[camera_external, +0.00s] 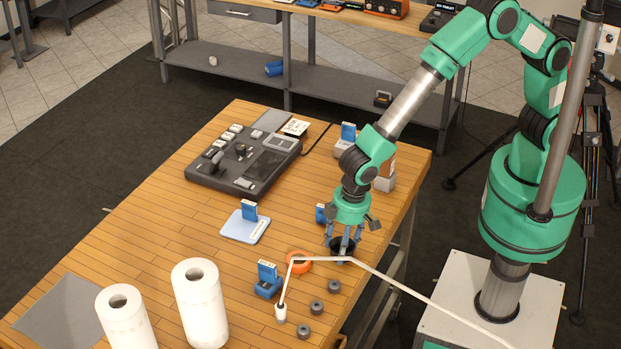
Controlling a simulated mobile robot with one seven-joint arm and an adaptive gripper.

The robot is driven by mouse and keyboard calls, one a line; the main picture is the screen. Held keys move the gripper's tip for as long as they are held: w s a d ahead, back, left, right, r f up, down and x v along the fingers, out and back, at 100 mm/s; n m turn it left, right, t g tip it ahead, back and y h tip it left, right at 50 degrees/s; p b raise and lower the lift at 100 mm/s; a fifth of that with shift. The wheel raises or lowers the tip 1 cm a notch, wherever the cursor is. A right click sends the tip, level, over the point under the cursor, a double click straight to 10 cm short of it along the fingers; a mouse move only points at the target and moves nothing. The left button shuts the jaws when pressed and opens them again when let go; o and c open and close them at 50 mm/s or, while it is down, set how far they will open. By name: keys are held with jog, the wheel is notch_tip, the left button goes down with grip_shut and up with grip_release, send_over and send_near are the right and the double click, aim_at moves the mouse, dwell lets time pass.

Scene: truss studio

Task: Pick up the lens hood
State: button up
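A dark, round, hollow piece that looks like the lens hood (335,243) sits at the right side of the wooden table, directly below my gripper. My gripper (343,250) points down with its grey fingers at this dark piece, overlapping it in the picture. The fingers hide part of it. I cannot tell whether they are closed on it or only around or inside it. The piece appears to be at table height.
Small dark cylinders (317,307), a blue device (268,279) and paper rolls (200,305) stand nearer. A control console (243,160) is farther back.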

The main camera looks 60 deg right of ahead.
jog(key=shift+r, duration=0.1)
dwell(0.3)
jog(key=shift+r, duration=0.6)
notch_tip(320, 180, up, 2)
jog(key=shift+r+p, duration=0.1)
jog(key=shift+p, duration=0.2)
jog(key=s+d+r, duration=0.1)
jog(key=s+d, duration=0.9)
jog(key=d, duration=0.2)
jog(key=shift+s+r+p, duration=0.2)
jog(key=shift+s+p, duration=0.05)
jog(key=shift+p, duration=0.15)
jog(key=shift+w, duration=0.1)
